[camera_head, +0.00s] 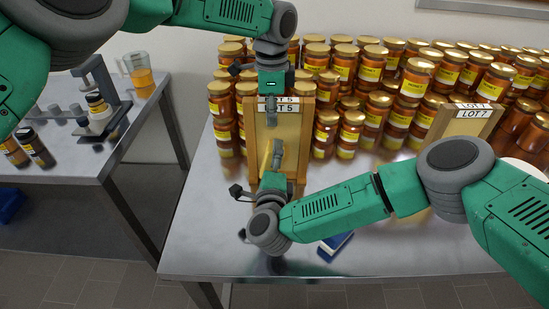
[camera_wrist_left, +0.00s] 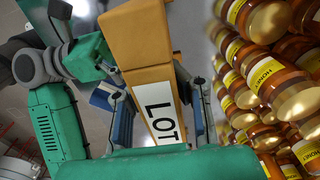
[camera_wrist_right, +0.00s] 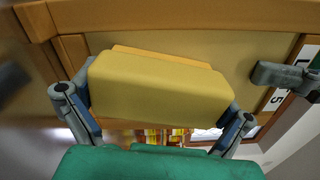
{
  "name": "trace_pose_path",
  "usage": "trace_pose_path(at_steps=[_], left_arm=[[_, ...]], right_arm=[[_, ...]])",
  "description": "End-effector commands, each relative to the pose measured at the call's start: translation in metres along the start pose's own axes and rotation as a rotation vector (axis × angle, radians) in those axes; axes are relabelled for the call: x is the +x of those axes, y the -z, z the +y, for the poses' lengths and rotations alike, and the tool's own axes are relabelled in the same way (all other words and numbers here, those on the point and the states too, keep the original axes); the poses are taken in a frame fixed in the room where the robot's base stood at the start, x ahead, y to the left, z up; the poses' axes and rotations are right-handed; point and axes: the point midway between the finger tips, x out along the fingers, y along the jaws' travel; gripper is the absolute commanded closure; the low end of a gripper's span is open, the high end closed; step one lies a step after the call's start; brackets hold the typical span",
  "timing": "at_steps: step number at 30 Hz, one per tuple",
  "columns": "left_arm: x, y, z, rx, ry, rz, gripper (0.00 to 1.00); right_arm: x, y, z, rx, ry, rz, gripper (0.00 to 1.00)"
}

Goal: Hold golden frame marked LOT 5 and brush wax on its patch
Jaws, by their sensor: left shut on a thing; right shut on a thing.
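The golden frame marked LOT 5 (camera_head: 294,150) stands upright on the steel table, with its white label (camera_head: 285,108) at the top. My left gripper (camera_head: 273,98) comes from above and is shut on the frame's top bar; the left wrist view shows its fingers on either side of the bar (camera_wrist_left: 145,55) by the label. My right gripper (camera_head: 276,165) is in front of the frame's panel. In the right wrist view it is shut on a yellow block (camera_wrist_right: 160,85), close to the panel (camera_wrist_right: 190,40). The block hides the patch, if one is there; I cannot tell whether they touch.
Many honey jars (camera_head: 370,70) crowd the back and right of the table. Another frame marked LOT 7 (camera_head: 466,124) stands at the right. A small blue object (camera_head: 335,243) lies near the front. A side table at left holds a beaker (camera_head: 140,76) and bottles.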

Motion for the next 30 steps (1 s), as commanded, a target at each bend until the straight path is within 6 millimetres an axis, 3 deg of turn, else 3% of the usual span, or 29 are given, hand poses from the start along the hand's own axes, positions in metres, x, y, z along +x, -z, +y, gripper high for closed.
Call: trace_pose_path(at_steps=[19,30], left_arm=[[0.0,0.0,0.0,0.0,-0.001,0.0,1.0],[0.0,0.0,0.0,0.0,-0.001,0.0,1.0]], right_arm=[[0.001,0.029,-0.007,-0.001,0.002,0.001,0.35],[0.0,0.03,-0.007,0.0,0.001,0.0,0.35]])
